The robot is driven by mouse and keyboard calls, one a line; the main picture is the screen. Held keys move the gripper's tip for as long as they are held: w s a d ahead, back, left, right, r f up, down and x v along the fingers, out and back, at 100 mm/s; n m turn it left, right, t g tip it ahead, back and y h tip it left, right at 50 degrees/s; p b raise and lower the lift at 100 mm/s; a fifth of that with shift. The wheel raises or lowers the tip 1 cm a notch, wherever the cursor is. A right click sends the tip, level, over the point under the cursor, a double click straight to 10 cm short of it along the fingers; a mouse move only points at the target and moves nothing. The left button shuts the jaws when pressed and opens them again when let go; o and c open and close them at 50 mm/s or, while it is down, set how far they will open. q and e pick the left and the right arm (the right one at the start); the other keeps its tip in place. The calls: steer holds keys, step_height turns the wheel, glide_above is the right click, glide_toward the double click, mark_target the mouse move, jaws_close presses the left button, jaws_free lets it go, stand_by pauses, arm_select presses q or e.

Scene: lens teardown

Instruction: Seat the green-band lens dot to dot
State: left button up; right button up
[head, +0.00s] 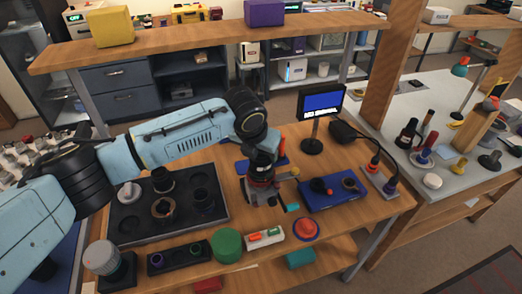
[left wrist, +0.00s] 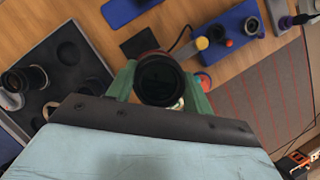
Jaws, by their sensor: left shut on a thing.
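My left gripper (left wrist: 160,85) has its green fingers closed around a dark round barrel-like piece (left wrist: 160,78) in the left wrist view. I cannot tell any band colour on that piece. In the head view my left gripper (head: 262,182) is over the middle of the wooden table, mostly hiding what it holds. A small black holder (head: 178,262) at the front has two round dark pieces, one with a purple ring (head: 157,260) and one with a green ring (head: 196,249). No alignment dots can be made out. My right gripper is not seen.
A black tray (head: 120,232) with round recesses and several dark rings lies at left. A small screen (head: 323,104) stands behind.

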arm_select(q)
steer(key=shift+f, duration=0.1)
stand_by(0.3)
steer(key=o, duration=1.3)
steer(key=shift+c, duration=0.2)
steer(key=v, duration=1.3)
steer(key=shift+s, duration=0.1)
